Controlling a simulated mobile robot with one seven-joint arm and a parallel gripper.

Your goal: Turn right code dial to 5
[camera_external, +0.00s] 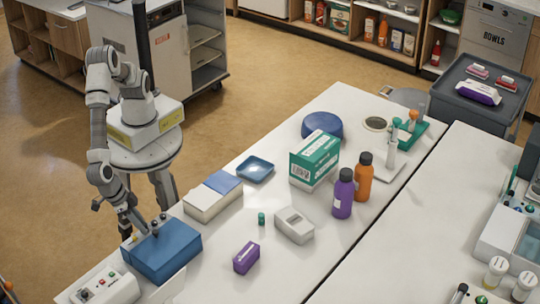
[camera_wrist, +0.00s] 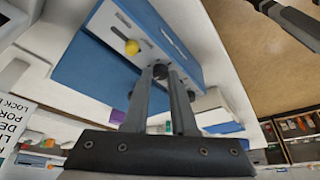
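A blue box (camera_external: 168,256) stands on the table's near left part, with its pale panel side towards my arm. In the wrist view the blue box (camera_wrist: 90,68) carries a yellow knob (camera_wrist: 132,47) and two dark dials on that panel. My gripper (camera_external: 136,226) is at this panel; in the wrist view the fingertips of my gripper (camera_wrist: 160,72) lie on either side of the middle dark dial (camera_wrist: 160,71). Whether they press on it is not clear. The other dark dial (camera_wrist: 191,95) is just beyond the right finger. No dial numbers are readable.
A white control box (camera_external: 107,286) stands close beside the blue box. A white-and-blue box (camera_external: 212,198), a purple box (camera_external: 246,258) and a grey device (camera_external: 294,225) stand to the right. Bottles (camera_external: 343,195) are farther off.

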